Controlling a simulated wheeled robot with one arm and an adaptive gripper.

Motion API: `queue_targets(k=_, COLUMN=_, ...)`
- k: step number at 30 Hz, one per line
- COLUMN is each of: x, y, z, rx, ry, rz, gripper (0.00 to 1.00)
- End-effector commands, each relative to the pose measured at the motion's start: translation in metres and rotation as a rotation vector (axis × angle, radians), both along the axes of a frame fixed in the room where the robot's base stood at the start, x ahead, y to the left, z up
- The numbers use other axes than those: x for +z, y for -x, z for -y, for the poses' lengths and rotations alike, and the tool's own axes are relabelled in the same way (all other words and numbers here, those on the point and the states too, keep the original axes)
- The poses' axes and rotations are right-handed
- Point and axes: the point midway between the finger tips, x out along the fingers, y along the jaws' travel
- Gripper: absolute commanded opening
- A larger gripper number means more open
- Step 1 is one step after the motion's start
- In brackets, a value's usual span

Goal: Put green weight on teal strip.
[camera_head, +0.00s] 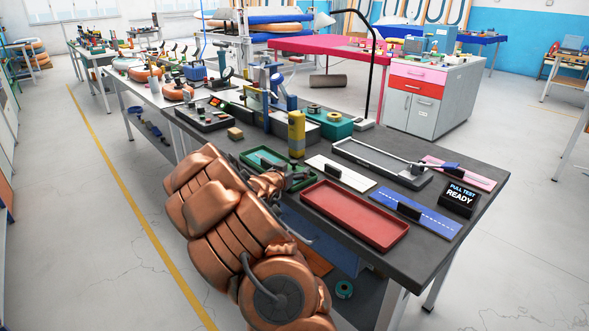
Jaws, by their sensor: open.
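My copper arm reaches in from the lower middle, and my gripper (270,182) is over the near edge of the dark green tray (312,181). It is open; its fingers are small and partly hidden by the arm. A teal surface, perhaps the teal strip (262,157), shows in the tray, with a small dark shape near its right end. I cannot make out the green weight clearly; the arm covers part of the tray.
On the dark bench, a white strip (325,165), red tray (355,217), blue strip (432,219), grey tray (400,177) and pink strip (475,177) lie right of my gripper. A display (459,199) reads "PULL TEST READY". A yellow cylinder (296,135) stands behind the green tray.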

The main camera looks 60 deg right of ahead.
Motion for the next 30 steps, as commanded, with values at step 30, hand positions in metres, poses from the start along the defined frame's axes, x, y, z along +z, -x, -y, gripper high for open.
queue_targets(k=30, x=0.015, y=0.012, z=-0.079, rx=-0.003, ry=-0.022, rz=-0.007, gripper=0.83)
